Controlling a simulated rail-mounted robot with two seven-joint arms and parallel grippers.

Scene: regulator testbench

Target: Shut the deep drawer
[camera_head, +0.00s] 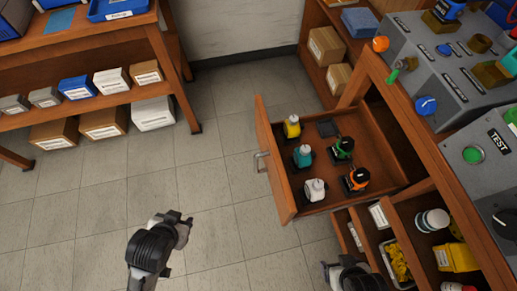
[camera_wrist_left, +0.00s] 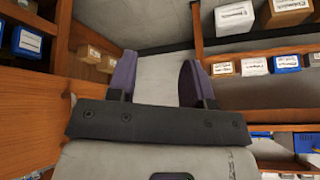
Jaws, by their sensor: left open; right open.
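A large wooden drawer (camera_head: 276,165) stands pulled out from the bench on the right in the head view. A metal handle (camera_head: 262,161) is on its left-facing front. My right gripper (camera_head: 332,270) is at the bottom edge, partly cut off, below the drawer in the picture, and appears empty.
Below the drawer in the picture are open compartments with a yellow box (camera_head: 458,257) and a white jar (camera_head: 433,220). A grey control panel (camera_head: 440,75) tops the bench. A shelf (camera_head: 95,112) with boxes stands at the left. The tiled floor (camera_head: 215,150) between is clear.

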